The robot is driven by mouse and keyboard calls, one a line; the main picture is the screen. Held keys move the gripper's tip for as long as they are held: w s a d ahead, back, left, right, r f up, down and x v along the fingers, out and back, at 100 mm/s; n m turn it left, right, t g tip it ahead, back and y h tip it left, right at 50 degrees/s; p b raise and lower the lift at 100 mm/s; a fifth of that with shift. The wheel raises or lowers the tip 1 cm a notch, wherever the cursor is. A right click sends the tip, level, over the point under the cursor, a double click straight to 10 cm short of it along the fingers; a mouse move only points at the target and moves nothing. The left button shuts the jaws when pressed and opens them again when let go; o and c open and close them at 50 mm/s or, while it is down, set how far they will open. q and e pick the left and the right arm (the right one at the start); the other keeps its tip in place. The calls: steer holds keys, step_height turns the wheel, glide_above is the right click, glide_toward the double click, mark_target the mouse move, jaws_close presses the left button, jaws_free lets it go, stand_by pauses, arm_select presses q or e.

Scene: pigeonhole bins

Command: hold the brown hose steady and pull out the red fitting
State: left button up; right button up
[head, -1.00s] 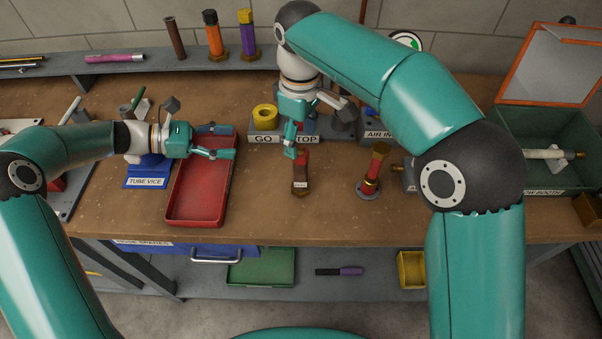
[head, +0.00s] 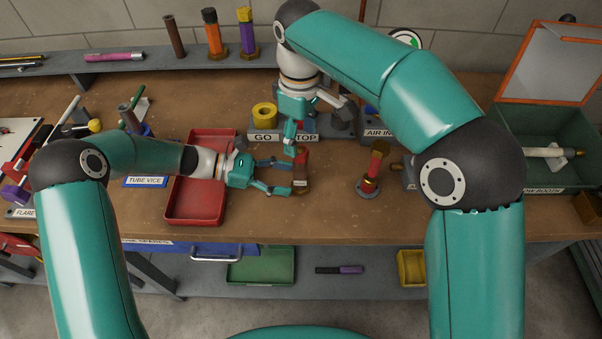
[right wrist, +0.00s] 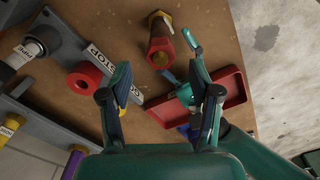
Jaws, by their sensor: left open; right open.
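The brown hose (head: 300,186) stands upright near the middle of the bench, with a pale label. The red fitting (head: 301,156) is on its top; it also shows in the right wrist view (right wrist: 158,53). My left gripper (head: 289,175) is open, coming from the left, its fingers spread at the hose. I cannot tell whether they touch it. My right gripper (head: 291,148) is open and points down above and behind the fitting. In the right wrist view its spread fingers (right wrist: 160,82) frame the area just below the fitting, with nothing between them.
A red tray (head: 195,214) lies under my left arm. A red tube with a brass end (head: 372,170) stands to the right. Behind are the GO/STOP block (head: 262,138) and a yellow ring (head: 264,115). The bench front between hose and edge is clear.

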mark_target(294, 182)
arm_select(q)
steer(key=shift+x, duration=1.7)
jaws_close()
steer(key=shift+f, duration=0.2)
arm_select(e)
steer(key=shift+s, duration=0.1)
arm_select(q)
steer(key=c, duration=0.8)
jaws_free()
steer(key=shift+s, duration=0.1)
steer(key=shift+f, duration=0.1)
jaws_close()
